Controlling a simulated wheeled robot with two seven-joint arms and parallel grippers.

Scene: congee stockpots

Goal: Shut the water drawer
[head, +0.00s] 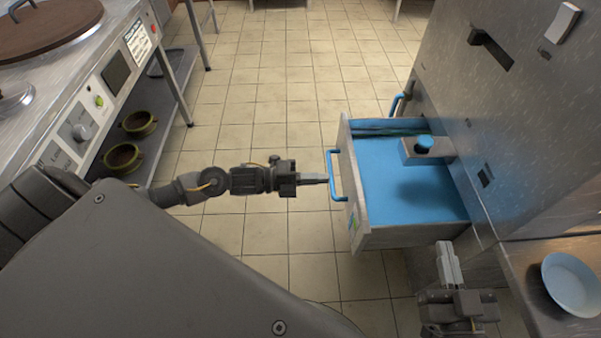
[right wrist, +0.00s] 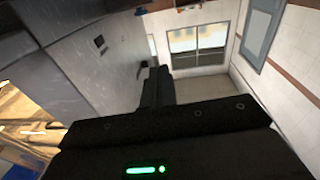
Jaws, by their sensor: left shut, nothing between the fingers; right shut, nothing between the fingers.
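The water drawer (head: 355,236) is pulled out from the steel cabinet (head: 440,75) on the right, and its inside is blue. Its blue handle (head: 333,177) is on the front panel, facing left. My left gripper (head: 325,178) is shut and empty, with its fingertips at the handle; I cannot tell whether they touch it. My right gripper (head: 447,255) is shut and empty, near the drawer's lower right side by the cabinet. In the right wrist view the dark gripper body fills the lower middle and the drawer is not clear.
A steel counter (head: 62,130) with a knob and a lower shelf holding green-rimmed pots (head: 139,124) stands at the left. A blue plate (head: 571,283) lies on a steel surface at the lower right. A blue-capped fixture (head: 424,145) juts over the drawer. The tiled floor (head: 285,90) between is clear.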

